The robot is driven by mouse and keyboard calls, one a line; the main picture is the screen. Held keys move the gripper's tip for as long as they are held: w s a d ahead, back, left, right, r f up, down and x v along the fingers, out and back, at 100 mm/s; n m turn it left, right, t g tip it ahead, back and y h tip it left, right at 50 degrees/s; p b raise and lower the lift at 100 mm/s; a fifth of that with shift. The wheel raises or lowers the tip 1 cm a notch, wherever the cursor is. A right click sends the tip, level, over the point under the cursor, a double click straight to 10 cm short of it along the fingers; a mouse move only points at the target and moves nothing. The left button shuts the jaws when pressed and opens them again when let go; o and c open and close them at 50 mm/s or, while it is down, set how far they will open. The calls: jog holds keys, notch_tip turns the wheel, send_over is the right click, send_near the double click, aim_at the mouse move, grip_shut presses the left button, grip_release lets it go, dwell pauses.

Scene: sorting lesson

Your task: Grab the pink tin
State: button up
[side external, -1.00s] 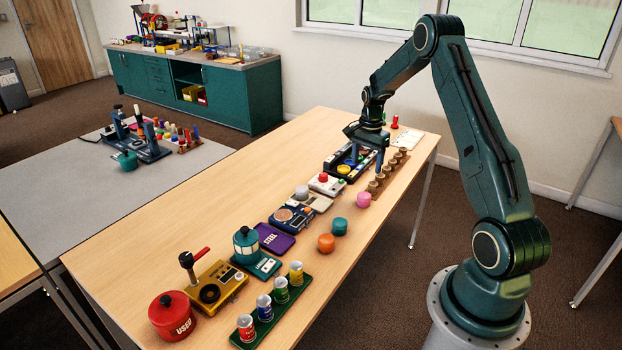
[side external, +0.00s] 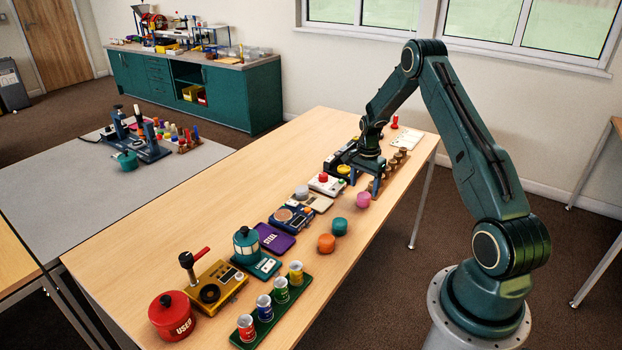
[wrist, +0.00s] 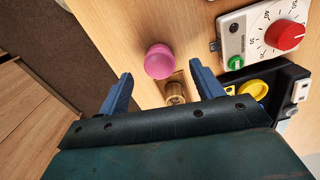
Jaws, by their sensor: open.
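The pink tin (side external: 362,200) is a small round tin standing on the wooden table, in front of a row of brass-coloured pieces. In the wrist view the pink tin (wrist: 159,61) lies ahead of the fingertips, roughly between their lines, and is not touched. My gripper (side external: 366,180) is low over the table, just behind the tin in the side view. In the wrist view my gripper (wrist: 160,78) shows two blue fingers spread apart, with no thing held; a brass piece (wrist: 175,92) shows between them, near the right finger.
A white device with a red knob (side external: 325,183) stands left of the tin. Teal (side external: 340,226) and orange tins (side external: 326,243) stand nearer on the table. Several brass pieces (side external: 398,158) line a wooden strip behind. The table's right edge is close to the pink tin.

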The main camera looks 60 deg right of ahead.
aim_at(364, 195)
jog(key=shift+d+f, duration=0.1)
jog(key=shift+f, duration=2.5)
jog(key=c, duration=1.1)
jog(key=shift+r, duration=0.2)
notch_tip(364, 195, up, 20)
jog(key=shift+f, duration=0.15)
